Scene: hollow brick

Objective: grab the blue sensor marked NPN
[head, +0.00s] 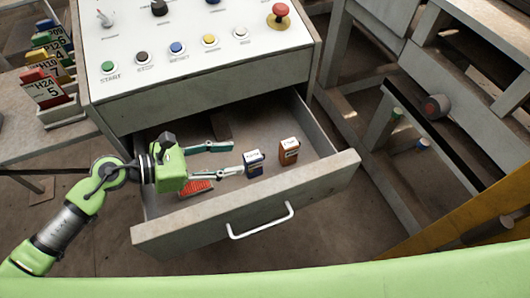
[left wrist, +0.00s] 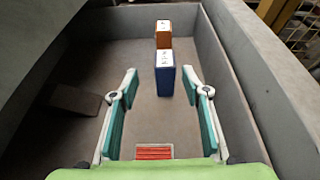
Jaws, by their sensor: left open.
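The blue sensor (head: 254,164) is a small upright box with a white marked top, standing in the open drawer. It also shows in the left wrist view (left wrist: 165,83), centred between my finger lines; its marking is too small to read. My left gripper (head: 238,159) is low inside the drawer, open and empty. In the left wrist view my gripper's teal-padded fingers (left wrist: 160,73) point at the blue sensor, which stands at or just beyond the tips. I see no contact. My right gripper is in neither view.
An orange-brown box (head: 289,151) stands just beyond the blue sensor. A red ribbed piece (head: 196,188) lies under my gripper. A dark block (left wrist: 75,100) lies near the drawer's back. The drawer front (head: 250,208) and the console (head: 200,45) bound the space.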

